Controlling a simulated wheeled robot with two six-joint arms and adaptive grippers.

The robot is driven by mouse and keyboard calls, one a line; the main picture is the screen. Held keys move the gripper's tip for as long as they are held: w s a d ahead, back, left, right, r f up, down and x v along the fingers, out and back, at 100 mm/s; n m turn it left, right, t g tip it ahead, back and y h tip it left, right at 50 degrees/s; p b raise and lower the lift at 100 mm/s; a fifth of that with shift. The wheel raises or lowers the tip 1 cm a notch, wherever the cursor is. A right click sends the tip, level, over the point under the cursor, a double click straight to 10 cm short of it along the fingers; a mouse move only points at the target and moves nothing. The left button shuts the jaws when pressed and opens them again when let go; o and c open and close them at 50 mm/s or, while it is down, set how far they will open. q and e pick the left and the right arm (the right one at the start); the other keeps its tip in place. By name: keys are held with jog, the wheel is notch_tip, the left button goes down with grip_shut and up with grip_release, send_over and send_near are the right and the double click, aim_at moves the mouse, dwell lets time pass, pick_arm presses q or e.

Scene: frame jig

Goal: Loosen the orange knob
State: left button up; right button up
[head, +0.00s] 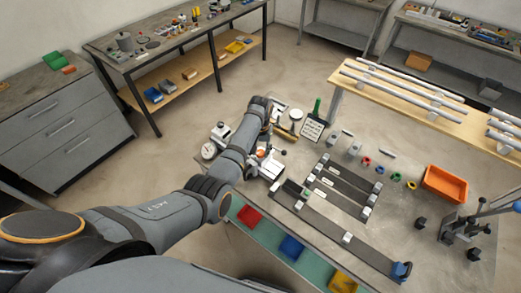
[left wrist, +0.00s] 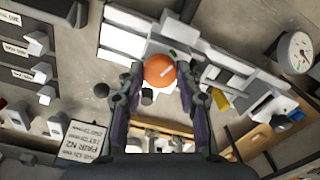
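The orange knob (left wrist: 160,70) shows as a round orange disc with a pale mark in the left wrist view, on a white and grey fixture (left wrist: 125,40). A bit of orange also shows on the fixture in the head view (head: 261,153). My left gripper (left wrist: 160,76) is open, with one fingertip on either side of the knob and a narrow gap seeming to remain. Its fingers are largely hidden behind my left arm in the head view. Whether the fingertips are level with the knob is hard to tell. My right gripper is in neither view.
A round dial gauge (head: 208,151) stands left of the fixture. A printed card (head: 312,128) lies behind it to the right. Dark rails with grey blocks (head: 347,237), coloured rings and an orange bin (head: 445,184) occupy the right of the workbench.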

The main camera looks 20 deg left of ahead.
pick_arm(q)
jog(key=c, duration=0.5)
jog(key=shift+n, duration=0.3)
jog(key=n, duration=0.4)
jog(key=shift+n, duration=0.3)
jog(key=n, duration=0.9)
jog(key=shift+n, duration=0.4)
jog(key=n, duration=0.6)
